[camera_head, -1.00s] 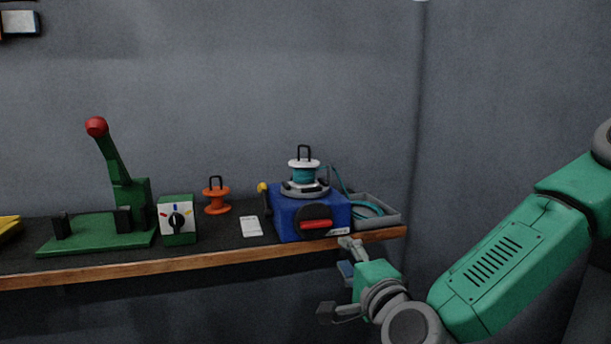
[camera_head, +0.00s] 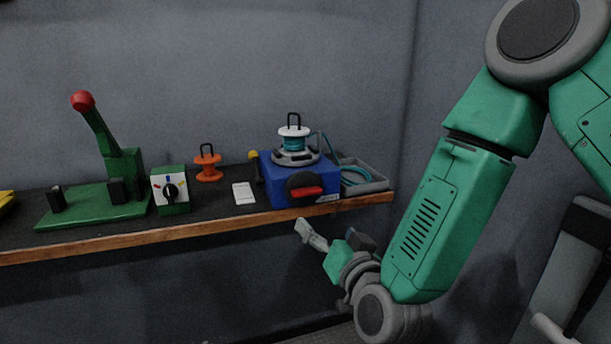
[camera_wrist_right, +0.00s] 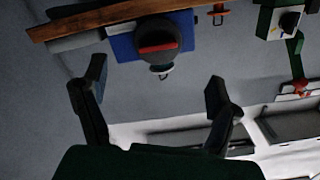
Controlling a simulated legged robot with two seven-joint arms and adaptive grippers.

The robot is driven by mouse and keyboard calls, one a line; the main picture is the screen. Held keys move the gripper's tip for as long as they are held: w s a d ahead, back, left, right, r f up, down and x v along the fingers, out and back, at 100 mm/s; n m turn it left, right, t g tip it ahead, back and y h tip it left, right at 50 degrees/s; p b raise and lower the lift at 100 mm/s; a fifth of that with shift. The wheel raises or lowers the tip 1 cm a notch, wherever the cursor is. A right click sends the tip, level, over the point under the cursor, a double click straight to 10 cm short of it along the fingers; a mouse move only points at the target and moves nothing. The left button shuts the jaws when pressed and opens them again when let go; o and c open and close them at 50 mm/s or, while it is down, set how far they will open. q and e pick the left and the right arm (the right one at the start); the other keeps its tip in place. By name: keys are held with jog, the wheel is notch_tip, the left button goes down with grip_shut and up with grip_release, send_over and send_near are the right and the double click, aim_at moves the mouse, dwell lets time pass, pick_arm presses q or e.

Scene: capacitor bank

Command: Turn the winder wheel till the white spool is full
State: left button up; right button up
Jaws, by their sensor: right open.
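The white spool (camera_head: 293,132) stands on top of the blue winder box (camera_head: 288,186), with teal cord wound on its middle and a black loop above it. The dark round winder wheel (camera_head: 302,186) with a red handle (camera_head: 307,191) is on the box's front face. The wheel also shows in the right wrist view (camera_wrist_right: 158,34). My right gripper (camera_head: 322,245) is open and empty, below the bench edge and apart from the wheel. In the right wrist view its two fingers (camera_wrist_right: 155,92) are spread wide, with the box beyond them. My left gripper is not in view.
A grey tray (camera_head: 375,187) with a teal cord coil is right of the winder. An orange spool (camera_head: 208,165), a white card (camera_head: 243,193), a dial box (camera_head: 170,190) and a green lever press (camera_head: 120,180) stand left along the bench (camera_head: 215,221).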

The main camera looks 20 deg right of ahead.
aim_at(308, 193)
jog(key=w+n, duration=0.1)
jog(key=w, duration=0.3)
jog(key=w+r+n, duration=0.1)
jog(key=w+n, duration=0.1)
jog(key=w, duration=0.3)
jog(key=w+n, duration=0.1)
jog(key=w, duration=0.4)
jog(key=shift+r, duration=0.25)
jog(key=shift+d, duration=0.1)
jog(key=c, duration=0.9)
